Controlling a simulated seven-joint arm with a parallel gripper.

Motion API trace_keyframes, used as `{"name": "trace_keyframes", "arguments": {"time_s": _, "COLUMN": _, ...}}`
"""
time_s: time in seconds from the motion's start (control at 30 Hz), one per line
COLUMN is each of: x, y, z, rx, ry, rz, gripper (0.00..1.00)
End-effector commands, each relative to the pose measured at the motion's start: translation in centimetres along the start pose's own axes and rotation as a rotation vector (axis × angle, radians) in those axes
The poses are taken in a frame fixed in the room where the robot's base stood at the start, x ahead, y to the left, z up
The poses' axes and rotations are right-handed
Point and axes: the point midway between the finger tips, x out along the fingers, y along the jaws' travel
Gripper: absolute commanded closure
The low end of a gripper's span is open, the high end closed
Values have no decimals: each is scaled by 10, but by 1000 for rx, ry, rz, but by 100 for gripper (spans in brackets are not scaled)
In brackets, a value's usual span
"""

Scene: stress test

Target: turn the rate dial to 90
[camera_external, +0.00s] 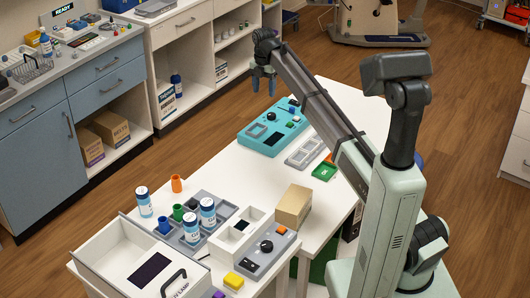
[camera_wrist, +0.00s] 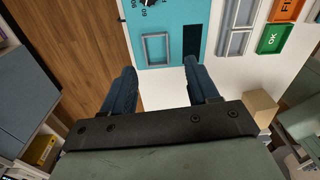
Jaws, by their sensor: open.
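A teal panel (camera_external: 258,140) lies on the white table, with a small black dial (camera_external: 271,116) on its top. In the wrist view the teal panel (camera_wrist: 178,50) is at the top, and the dial (camera_wrist: 150,3) is cut off by the upper edge. Printed numbers show beside the dial, one of them 60; its pointer setting is too cut off to read. My gripper (camera_external: 263,84) is above the panel's far left side, apart from it. In the wrist view my gripper (camera_wrist: 158,70) is open, with nothing between its two blue fingers.
A grey box with another black dial (camera_external: 267,246) stands near the table's front, beside a cardboard box (camera_external: 293,206). A grey tray (camera_external: 305,152) and a green tile (camera_external: 324,171) lie right of the panel. Bottles and cups stand front left.

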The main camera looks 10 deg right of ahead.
Motion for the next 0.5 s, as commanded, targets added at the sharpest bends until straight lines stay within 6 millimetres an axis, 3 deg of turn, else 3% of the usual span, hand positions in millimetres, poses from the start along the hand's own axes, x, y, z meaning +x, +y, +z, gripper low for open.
{"name": "trace_keyframes", "arguments": {"time_s": 0.1, "x": 2, "y": -13, "z": 36, "rx": 132, "ry": 6, "rz": 2, "gripper": 41}}
{"name": "trace_keyframes", "arguments": {"time_s": 0.2, "x": 3, "y": -19, "z": 55, "rx": 265, "ry": 10, "rz": 5, "gripper": 41}}
{"name": "trace_keyframes", "arguments": {"time_s": 0.5, "x": 4, "y": -11, "z": 68, "rx": 637, "ry": 18, "rz": 13, "gripper": 41}}
